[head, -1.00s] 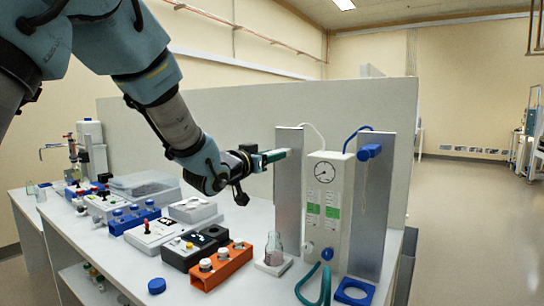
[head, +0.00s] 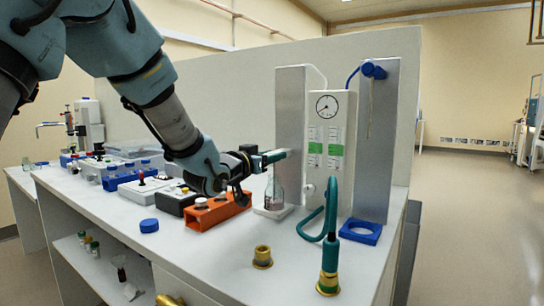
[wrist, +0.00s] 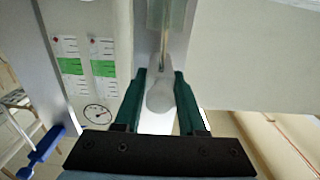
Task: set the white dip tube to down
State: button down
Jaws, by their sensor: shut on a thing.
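My gripper (head: 284,154) is shut on the white knob of the dip tube in front of the left metal panel (head: 291,110). In the wrist view the white knob (wrist: 160,95) sits between the two green fingers, and a thin tube runs from it along the panel. A clear bottle (head: 276,192) stands on a white base just below my gripper. The fingers hide most of the knob in the head view, and I cannot tell how deep the tube end is in the bottle.
A white gauge box (head: 328,140) stands right of the left panel. A blue holder (head: 374,70) sits high on the right panel, above a blue square base (head: 361,231). An orange block (head: 217,212), a teal hose (head: 330,212) and a blue cap (head: 149,225) are nearby.

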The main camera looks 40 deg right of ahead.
jog(key=shift+f, duration=0.2)
jog(key=c, duration=0.7)
grip_release()
jog(key=shift+o, duration=0.2)
jog(key=b+v, duration=0.1)
jog(key=v, duration=1)
jog(key=shift+b, duration=0.35)
